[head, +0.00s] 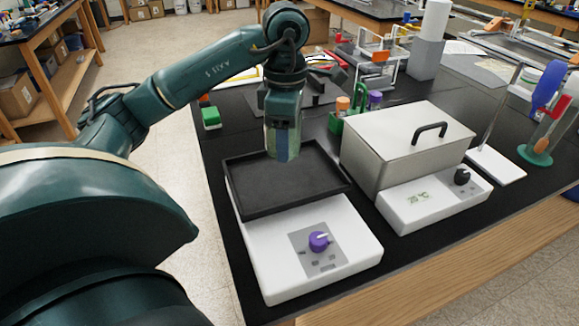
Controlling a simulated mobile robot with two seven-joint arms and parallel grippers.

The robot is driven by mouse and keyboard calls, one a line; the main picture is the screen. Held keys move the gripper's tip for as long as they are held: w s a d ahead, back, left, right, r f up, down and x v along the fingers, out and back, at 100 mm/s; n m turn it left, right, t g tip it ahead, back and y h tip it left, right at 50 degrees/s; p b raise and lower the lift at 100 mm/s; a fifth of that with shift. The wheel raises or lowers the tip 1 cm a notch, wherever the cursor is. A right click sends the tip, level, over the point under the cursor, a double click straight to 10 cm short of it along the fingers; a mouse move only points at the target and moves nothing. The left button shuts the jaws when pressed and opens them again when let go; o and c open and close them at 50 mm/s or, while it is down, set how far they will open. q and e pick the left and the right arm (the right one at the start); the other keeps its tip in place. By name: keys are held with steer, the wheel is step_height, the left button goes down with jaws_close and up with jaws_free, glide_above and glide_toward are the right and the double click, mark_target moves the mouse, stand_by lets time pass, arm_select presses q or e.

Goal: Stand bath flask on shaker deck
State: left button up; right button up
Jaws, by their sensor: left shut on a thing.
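My left gripper (284,155) points straight down over the back part of the black shaker deck (243,205), a shallow rimmed tray on a white base with a purple knob (319,241). It is shut on the bath flask (271,138), of which only a pale greenish, see-through strip shows beside the fingers. The fingers hide most of the flask. I cannot tell whether its bottom touches the deck. My right gripper is not in view.
A lidded metal water bath (385,150) with a black handle stands right of the shaker. Behind are a green rack with bottles (350,115) and a small green-and-white box (211,118). A stand with a white base (496,165) is at the right.

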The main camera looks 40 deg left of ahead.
mark_target(287, 176)
arm_select(q)
steer(key=shift+s+f, duration=0.1)
steer(key=shift+f, duration=1.6)
step_height(287, 176, down, 3)
steer(key=shift+r, duration=0.1)
steer(key=o, duration=1)
steer(key=shift+o, duration=1.2)
